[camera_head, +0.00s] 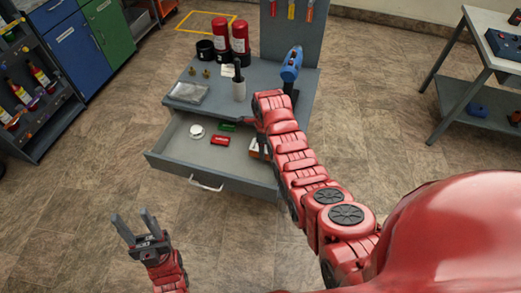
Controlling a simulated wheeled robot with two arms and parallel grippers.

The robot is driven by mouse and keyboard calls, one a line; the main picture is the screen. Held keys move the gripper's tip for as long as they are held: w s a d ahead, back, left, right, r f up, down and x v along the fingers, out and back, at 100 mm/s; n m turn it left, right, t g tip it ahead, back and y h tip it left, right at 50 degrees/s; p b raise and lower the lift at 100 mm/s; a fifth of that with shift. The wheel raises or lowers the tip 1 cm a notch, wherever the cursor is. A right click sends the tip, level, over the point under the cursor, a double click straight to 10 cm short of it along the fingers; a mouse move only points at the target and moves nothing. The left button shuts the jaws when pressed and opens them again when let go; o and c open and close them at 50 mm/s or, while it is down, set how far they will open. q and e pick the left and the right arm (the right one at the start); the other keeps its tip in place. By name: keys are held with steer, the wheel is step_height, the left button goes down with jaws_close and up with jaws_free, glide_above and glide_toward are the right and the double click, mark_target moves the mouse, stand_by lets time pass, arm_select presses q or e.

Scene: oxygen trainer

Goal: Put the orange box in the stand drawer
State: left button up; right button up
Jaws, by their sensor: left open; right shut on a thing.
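The stand (262,85) is a grey workbench with its drawer (166,158) pulled open toward me. The orange box (254,152), orange and white, shows at the right end of the drawer, mostly hidden behind my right arm. My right gripper (263,147) is shut on the orange box, low at the drawer's right side. Whether the box touches the drawer floor cannot be told. My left gripper (134,226) is open and empty above the floor, in front of and left of the drawer.
The drawer also holds a white round item (197,130), a red item (220,140) and a green item (228,127). Red cylinders (240,37) and a blue drill (291,65) stand on the stand top. A grey side table (480,97) stands right. The front floor is clear.

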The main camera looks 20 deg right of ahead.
steer(key=shift+w+f, duration=0.15)
steer(key=shift+f, duration=0.6)
step_height(320, 180, down, 2)
steer(key=shift+f, duration=0.3)
steer(key=shift+f, duration=0.15)
steer(key=o, duration=1.4)
